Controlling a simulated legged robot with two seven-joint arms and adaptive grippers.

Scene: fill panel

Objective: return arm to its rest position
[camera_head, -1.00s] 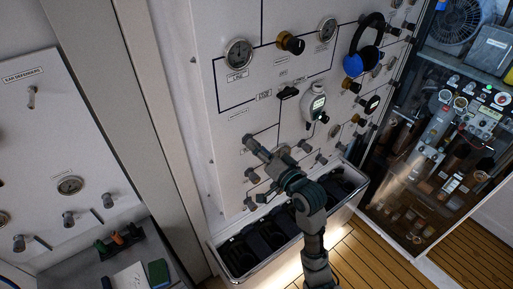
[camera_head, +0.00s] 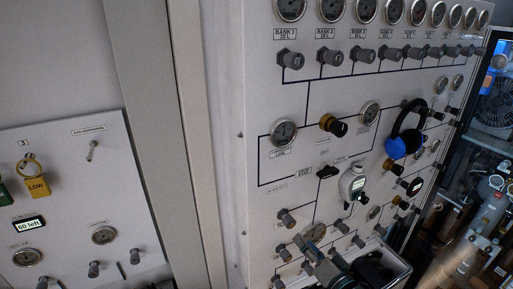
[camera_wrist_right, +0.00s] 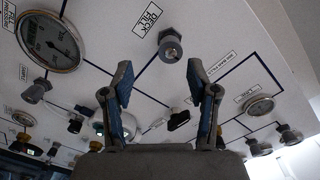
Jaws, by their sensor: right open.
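My right gripper (camera_head: 304,243) shows at the bottom of the head view, in front of the lower part of the white fill panel (camera_head: 260,210). In the right wrist view its two fingers (camera_wrist_right: 160,80) stand apart with nothing between them. The panel lies beyond them, with a valve knob labelled DECK FILL (camera_wrist_right: 170,47) above the gap. A large fill pressure gauge (camera_wrist_right: 48,40) is at the upper left of that view. My right arm (camera_head: 335,275) runs off the bottom edge of the head view. My left gripper is not in view.
Gauges and a row of bank knobs (camera_head: 328,57) project from the panel. Blue and black ear defenders (camera_head: 404,140) hang at its right. An open bin (camera_head: 398,265) is below, partly cut off.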

